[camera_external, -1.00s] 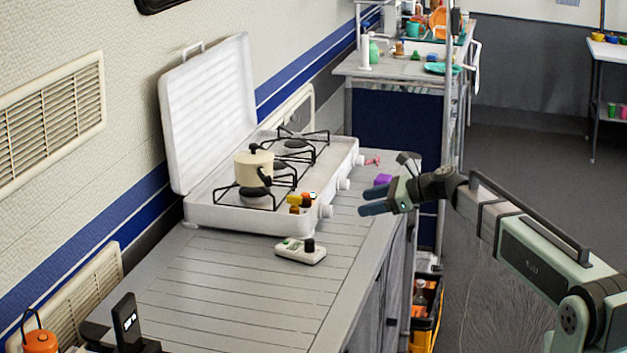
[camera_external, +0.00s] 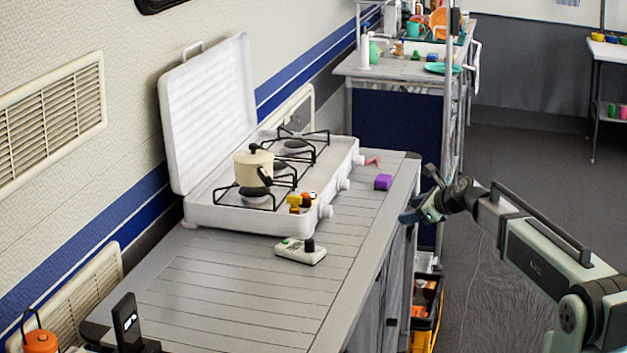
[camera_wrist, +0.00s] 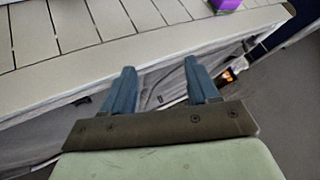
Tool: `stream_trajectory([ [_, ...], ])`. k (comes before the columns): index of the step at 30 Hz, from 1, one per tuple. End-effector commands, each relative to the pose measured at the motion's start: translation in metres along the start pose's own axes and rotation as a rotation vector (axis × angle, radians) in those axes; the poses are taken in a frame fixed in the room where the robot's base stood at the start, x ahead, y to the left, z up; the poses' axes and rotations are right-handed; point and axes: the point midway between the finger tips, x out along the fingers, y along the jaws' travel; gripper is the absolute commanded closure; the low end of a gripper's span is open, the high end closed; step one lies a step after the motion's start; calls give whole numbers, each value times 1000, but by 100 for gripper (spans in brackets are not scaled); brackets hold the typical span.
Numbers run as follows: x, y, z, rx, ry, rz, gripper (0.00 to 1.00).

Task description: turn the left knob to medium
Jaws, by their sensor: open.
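The white camping stove (camera_external: 255,219) stands on the slatted counter with its lid raised. White knobs line its front side: the left knob (camera_external: 326,211), the middle knob (camera_external: 343,184) and the right knob (camera_external: 359,160). How far each knob is turned is too small to tell. My gripper (camera_external: 409,214) is just past the counter's right edge, right of the knobs and apart from them. In the wrist view my gripper (camera_wrist: 158,82) is open and empty, with two blue fingers pointing at the counter's edge. No knob shows in that view.
A cream kettle (camera_external: 254,168) sits on a burner. Small orange and yellow items (camera_external: 302,202) lie near the left knob. A white device (camera_external: 300,251) lies in front of the stove. A purple block (camera_external: 383,182) is near the counter edge; it also shows in the wrist view (camera_wrist: 228,4).

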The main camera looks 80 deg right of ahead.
Motion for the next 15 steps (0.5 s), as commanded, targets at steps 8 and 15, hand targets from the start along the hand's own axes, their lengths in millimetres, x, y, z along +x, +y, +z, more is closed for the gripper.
stream_trajectory([
  [8, 11, 21, -39, 0, 60, 20, 41],
  [15, 22, 49, -63, -7, 95, 85, 41],
])
